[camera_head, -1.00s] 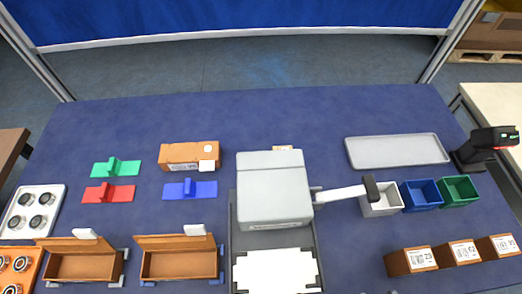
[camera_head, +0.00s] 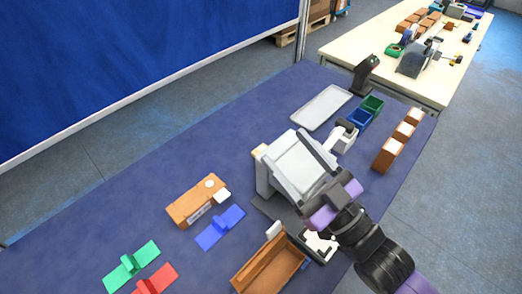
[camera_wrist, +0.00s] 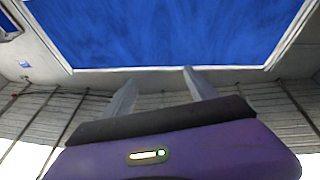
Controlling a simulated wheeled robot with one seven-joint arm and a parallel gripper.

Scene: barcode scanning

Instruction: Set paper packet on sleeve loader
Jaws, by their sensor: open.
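My gripper (camera_head: 288,150) is open and empty, with its two fingers spread in front of the grey-white boxy machine (camera_head: 262,175) in the head view. In the wrist view the fingers (camera_wrist: 155,88) stand apart with nothing between them. I cannot tell for sure which thing is the sleeve loader; the machine has a grey base with a flat white piece (camera_head: 318,245) at its front, partly hidden by my arm. I cannot clearly pick out the paper packet. A brown carton (camera_head: 190,208) with white labels lies left of the machine, apart from my gripper.
A blue holder (camera_head: 220,228), green holder (camera_head: 131,266) and red holder (camera_head: 156,281) lie left. An open brown box (camera_head: 270,268) stands near the front. A grey tray (camera_head: 320,107), small bins (camera_head: 360,119), a scanner (camera_head: 366,72) and brown boxes (camera_head: 388,152) are beyond the machine.

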